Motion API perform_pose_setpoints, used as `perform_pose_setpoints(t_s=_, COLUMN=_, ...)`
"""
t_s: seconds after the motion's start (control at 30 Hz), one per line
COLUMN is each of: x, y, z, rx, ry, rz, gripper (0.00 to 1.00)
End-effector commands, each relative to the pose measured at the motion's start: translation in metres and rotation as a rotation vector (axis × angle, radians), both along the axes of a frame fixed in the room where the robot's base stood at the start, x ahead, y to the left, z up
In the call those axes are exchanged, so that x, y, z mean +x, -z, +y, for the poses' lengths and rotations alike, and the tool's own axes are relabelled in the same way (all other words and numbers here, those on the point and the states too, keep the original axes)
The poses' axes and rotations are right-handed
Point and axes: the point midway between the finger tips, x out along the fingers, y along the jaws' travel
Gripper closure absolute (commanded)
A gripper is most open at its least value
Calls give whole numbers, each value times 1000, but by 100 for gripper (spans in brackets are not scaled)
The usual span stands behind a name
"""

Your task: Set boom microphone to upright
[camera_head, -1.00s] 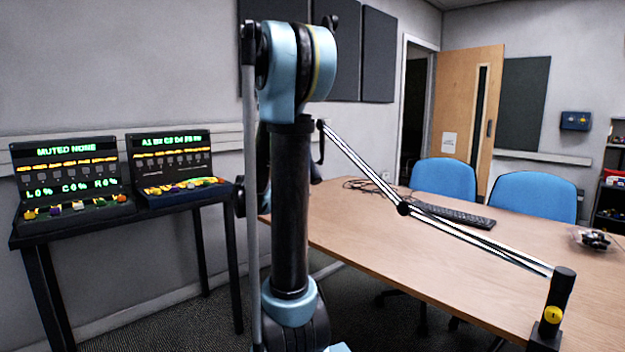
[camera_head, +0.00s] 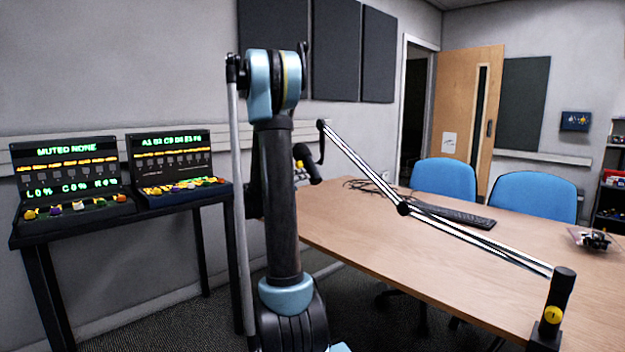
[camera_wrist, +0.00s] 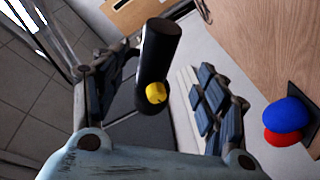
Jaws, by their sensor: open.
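The boom microphone (camera_head: 307,163) is a black cylinder with a yellow knob, hanging tilted at the tip of the white boom arm (camera_head: 355,160). In the wrist view the microphone (camera_wrist: 160,52) appears between the two fingers, with the yellow knob (camera_wrist: 156,93) facing the camera. My gripper (camera_wrist: 170,90) is open, with a dark finger on each side of the microphone. Neither finger visibly grips it; depth is hard to judge. In the head view my gripper is hidden behind my arm. The boom's base clamp (camera_head: 553,310) stands at the table's near right corner.
The wooden table (camera_head: 450,265) carries a keyboard (camera_head: 455,215) and cables. Blue chairs (camera_head: 445,180) stand behind it. Two lit control consoles (camera_head: 70,180) sit on a black stand at left. Blue (camera_wrist: 286,114) and red (camera_wrist: 282,138) round things show at the wrist view's right.

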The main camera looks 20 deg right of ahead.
Motion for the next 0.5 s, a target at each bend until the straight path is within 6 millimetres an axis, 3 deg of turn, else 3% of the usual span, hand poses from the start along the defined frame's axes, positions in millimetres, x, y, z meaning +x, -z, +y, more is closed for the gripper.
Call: perform_pose_setpoints(t_s=0.5, x=46, y=0, z=-78, rx=0, ry=1, rz=0, gripper=33)
